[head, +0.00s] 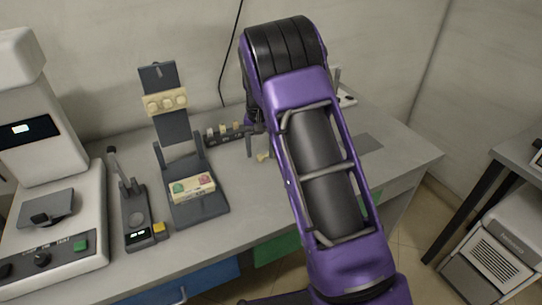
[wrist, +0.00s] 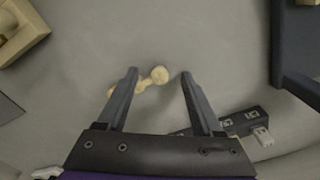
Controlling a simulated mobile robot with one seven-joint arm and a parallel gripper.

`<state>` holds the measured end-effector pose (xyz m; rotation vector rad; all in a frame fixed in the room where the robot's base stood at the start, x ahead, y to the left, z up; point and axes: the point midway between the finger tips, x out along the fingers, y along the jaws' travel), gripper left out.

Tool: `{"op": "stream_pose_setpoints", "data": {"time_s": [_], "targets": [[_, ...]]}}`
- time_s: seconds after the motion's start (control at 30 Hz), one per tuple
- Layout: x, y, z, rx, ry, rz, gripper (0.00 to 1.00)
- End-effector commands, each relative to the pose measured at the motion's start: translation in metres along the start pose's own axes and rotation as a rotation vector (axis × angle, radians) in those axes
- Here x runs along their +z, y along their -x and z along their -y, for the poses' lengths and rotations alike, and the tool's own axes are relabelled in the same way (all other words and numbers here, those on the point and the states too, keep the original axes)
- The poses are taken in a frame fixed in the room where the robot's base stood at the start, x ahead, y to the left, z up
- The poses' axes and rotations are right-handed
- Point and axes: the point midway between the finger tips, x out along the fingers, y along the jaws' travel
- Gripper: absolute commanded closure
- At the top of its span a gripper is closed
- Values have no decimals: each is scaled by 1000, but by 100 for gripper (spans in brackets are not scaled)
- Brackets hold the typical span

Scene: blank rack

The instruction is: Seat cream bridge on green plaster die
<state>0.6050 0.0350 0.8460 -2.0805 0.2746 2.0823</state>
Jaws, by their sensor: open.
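The cream bridge (wrist: 157,77) is a small knobbed piece lying on the grey bench, seen between my fingertips in the wrist view. In the head view it is a small cream spot (head: 262,158) beside my gripper. My gripper (wrist: 159,73) is open, with one finger to each side of the bridge and nothing held; part of the bridge is hidden behind the left finger. The green plaster die (head: 178,187) sits on a cream block (head: 192,195) in the dark articulator, left of my gripper in the head view, next to a red die (head: 207,184).
The dark blank rack (head: 228,137) stands behind, close to my gripper; it also shows in the wrist view (wrist: 240,122). The articulator's raised upper arm (head: 171,127) carries a cream cast (head: 165,102). A small device (head: 138,222) and a white machine (head: 60,240) stand at the left.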

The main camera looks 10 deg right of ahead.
Motion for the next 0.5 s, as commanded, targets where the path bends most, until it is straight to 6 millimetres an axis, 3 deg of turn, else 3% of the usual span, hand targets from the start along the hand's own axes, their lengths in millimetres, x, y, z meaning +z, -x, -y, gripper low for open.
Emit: {"op": "stream_pose_setpoints", "data": {"time_s": [0.1,0.3,0.5], "targets": [[0,-12,0,0,0,0,32],[0,-13,0,0,1,-1,32],[0,-13,0,0,1,-1,67]]}}
